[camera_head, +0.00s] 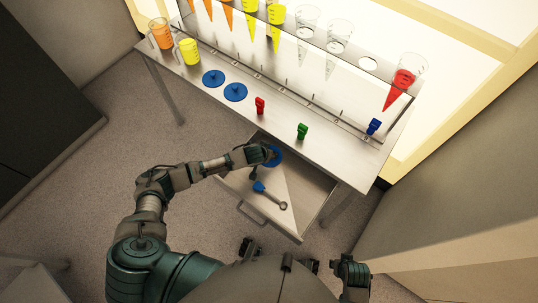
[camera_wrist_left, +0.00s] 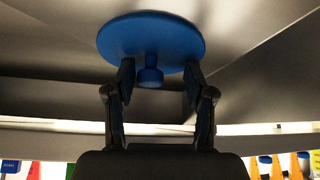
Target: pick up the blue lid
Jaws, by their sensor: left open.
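A round blue lid (camera_head: 277,158) with a knob lies in the open drawer (camera_head: 302,212) under the table. My left gripper (camera_head: 265,157) reaches into the drawer and hides part of this lid. In the left wrist view the blue lid (camera_wrist_left: 130,36) shows close up, its knob (camera_wrist_left: 151,76) pointing toward the gripper. The open fingers of my left gripper (camera_wrist_left: 158,80) stand on either side of the knob, with gaps between them and it. The fingertips are near the lid's disc; I cannot tell whether they touch it. My right gripper is not clearly seen.
Two more blue lids (camera_head: 213,77) (camera_head: 235,92) lie on the tabletop (camera_head: 330,148). Orange and yellow jugs (camera_head: 188,51), coloured clips (camera_head: 302,131) and a rack of funnels stand there too. A blue-handled tool (camera_head: 270,195) lies in the drawer near its front.

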